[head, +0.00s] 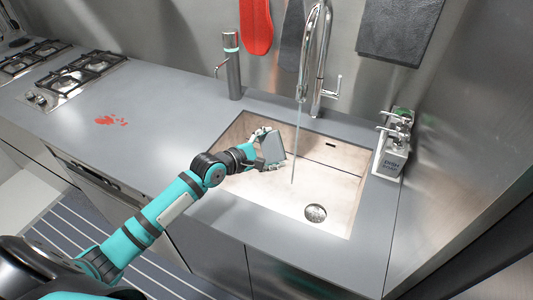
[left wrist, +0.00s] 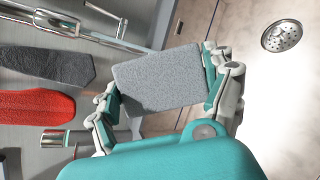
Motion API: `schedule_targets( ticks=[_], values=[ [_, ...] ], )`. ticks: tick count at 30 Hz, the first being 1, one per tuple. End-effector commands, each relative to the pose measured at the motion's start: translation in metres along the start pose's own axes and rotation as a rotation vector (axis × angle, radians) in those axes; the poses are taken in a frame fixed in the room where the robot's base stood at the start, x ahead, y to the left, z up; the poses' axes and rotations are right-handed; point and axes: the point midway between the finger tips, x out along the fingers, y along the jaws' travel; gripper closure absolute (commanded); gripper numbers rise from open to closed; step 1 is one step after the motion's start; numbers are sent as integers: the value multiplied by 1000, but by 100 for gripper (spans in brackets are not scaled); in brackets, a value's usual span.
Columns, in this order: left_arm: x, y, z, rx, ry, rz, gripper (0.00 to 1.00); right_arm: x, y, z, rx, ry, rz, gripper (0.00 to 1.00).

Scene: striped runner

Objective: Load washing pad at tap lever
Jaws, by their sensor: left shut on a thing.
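My left gripper (head: 267,151) is shut on a grey rectangular washing pad (head: 274,149) above the left part of the sink. In the left wrist view the pad (left wrist: 158,78) sits between the two fingers of my left gripper (left wrist: 165,90), its broad face towards the camera. The chrome tap (head: 315,55) stands behind the sink, and its tap lever (head: 334,90) sticks out on its right side. A thin stream of water (head: 296,140) falls from the spout, to the right of the pad and apart from it. My right gripper is not in view.
The sink (head: 335,190) is otherwise empty, with a round drain (head: 316,212). A soap dispenser caddy (head: 391,155) stands at its right edge. A metal cylinder with a spout (head: 233,70) stands behind left. Red and grey cloths hang on the wall. A gas hob (head: 75,75) is far left.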

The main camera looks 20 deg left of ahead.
Motion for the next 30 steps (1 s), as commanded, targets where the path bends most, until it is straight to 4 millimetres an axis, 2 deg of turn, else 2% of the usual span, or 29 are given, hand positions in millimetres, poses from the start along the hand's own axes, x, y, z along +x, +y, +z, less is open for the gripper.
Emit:
schedule_targets(
  ticks=[1,13,25,30],
  values=[
    [7,-1,-3,1,0,2,41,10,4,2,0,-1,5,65],
    [46,8,-6,1,0,1,41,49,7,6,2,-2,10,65],
    [82,18,-8,1,0,1,41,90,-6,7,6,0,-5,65],
    [96,24,-7,-3,0,0,41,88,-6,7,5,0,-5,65]
  ],
)
